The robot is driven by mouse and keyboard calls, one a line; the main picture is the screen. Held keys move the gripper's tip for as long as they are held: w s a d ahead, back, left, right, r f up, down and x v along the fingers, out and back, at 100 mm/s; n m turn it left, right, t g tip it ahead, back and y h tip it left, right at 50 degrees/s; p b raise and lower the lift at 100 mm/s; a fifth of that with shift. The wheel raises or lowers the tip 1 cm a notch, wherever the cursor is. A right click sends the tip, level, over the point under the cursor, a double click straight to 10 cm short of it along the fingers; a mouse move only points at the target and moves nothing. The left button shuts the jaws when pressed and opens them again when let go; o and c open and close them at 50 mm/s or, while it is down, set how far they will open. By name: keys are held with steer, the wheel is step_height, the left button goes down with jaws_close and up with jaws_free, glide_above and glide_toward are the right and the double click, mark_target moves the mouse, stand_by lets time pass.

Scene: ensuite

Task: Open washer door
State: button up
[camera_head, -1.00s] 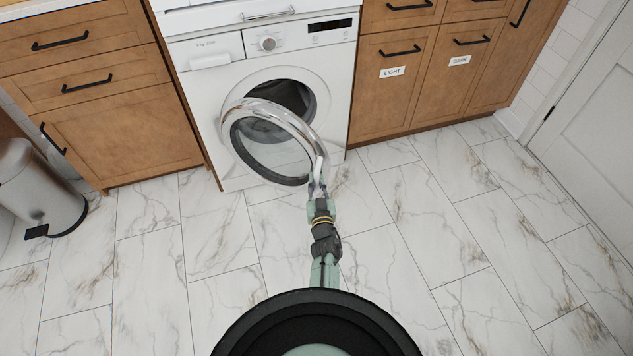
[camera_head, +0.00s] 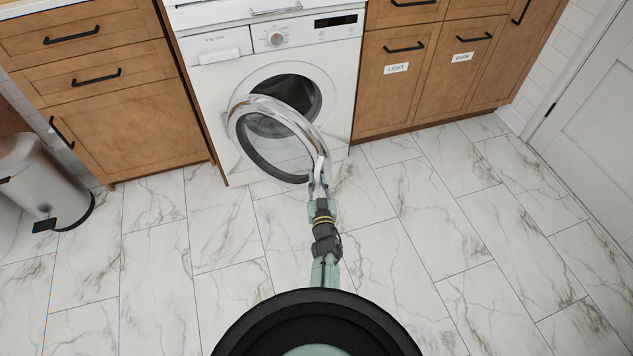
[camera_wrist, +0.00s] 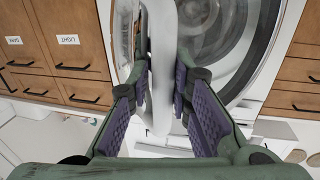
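The white washer (camera_head: 212,110) stands between wooden cabinets. Its round door (camera_head: 280,106), with a shiny rim and dark inner ring, is swung partly outward, and the dark drum opening (camera_head: 300,88) shows behind it. My gripper (camera_head: 318,186) is at the door's right, free edge. The exact contact at the fingertips is partly hidden.
A metal pedal bin (camera_head: 38,180) is at the far left. A white door (camera_head: 595,105) is at the right. The marble-tile floor (camera_head: 430,240) is clear.

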mark_target(316, 150)
steer(key=shift+o, duration=0.5)
steer(key=shift+a+r, duration=0.1)
steer(key=shift+r, duration=0.4)
step_height(316, 150, up, 8)
steer(key=shift+r, duration=0.5)
steer(key=shift+c, duration=0.4)
